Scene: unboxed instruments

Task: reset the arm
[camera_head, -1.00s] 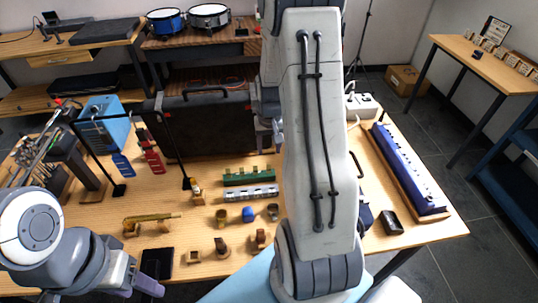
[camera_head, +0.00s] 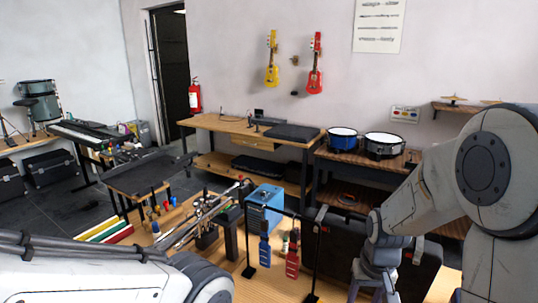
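My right arm comes in from the right, bent downward. Its gripper (camera_head: 374,284) hangs at the bottom, in front of the dark case (camera_head: 420,272) on the wooden table. The fingertips are small and near the lower edge, so I cannot tell whether they are open or shut. My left arm (camera_head: 100,275) crosses the lower left corner, and its gripper is not in view. Most of the table's front part is out of view.
On the table are a black rack with a blue tag (camera_head: 264,250) and a red tag (camera_head: 292,262), a blue box (camera_head: 262,207) and a metal stand (camera_head: 205,212). Drums (camera_head: 384,146) stand on a bench behind. A keyboard (camera_head: 92,133) is at left.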

